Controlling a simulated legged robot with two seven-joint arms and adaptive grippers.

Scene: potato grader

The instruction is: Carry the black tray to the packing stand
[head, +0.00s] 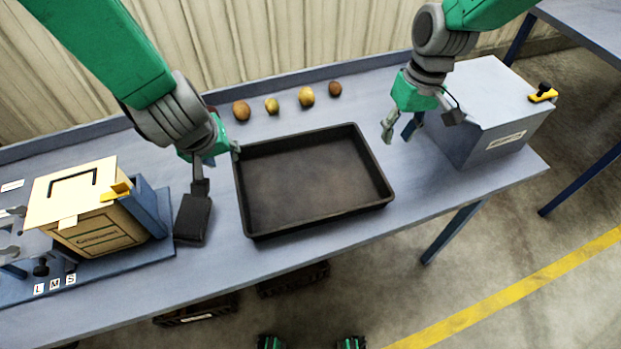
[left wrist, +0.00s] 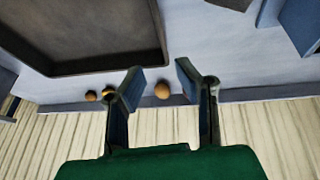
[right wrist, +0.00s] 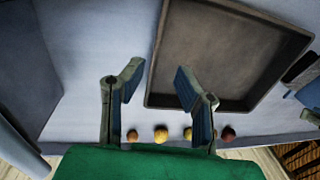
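The black tray (head: 312,212) lies flat and empty on the grey-blue table. My left gripper (head: 236,150) is just off the tray's far left corner. In the left wrist view its fingers (left wrist: 158,85) are apart with nothing between them, and the tray (left wrist: 150,55) is to one side. My right gripper (head: 398,130) is above the table, to the right of the tray's far right corner and apart from it. In the right wrist view its fingers (right wrist: 155,88) are apart and empty, and the tray (right wrist: 160,60) is beside them. I cannot make out the packing stand for certain.
Several potatoes (head: 307,97) lie in a row behind the tray. A grey box with a yellow latch (head: 490,120) stands on the table's right end. A wooden box (head: 85,215) on a blue base stands at left, beside a small black block (head: 193,220). Another table (head: 590,25) is at far right.

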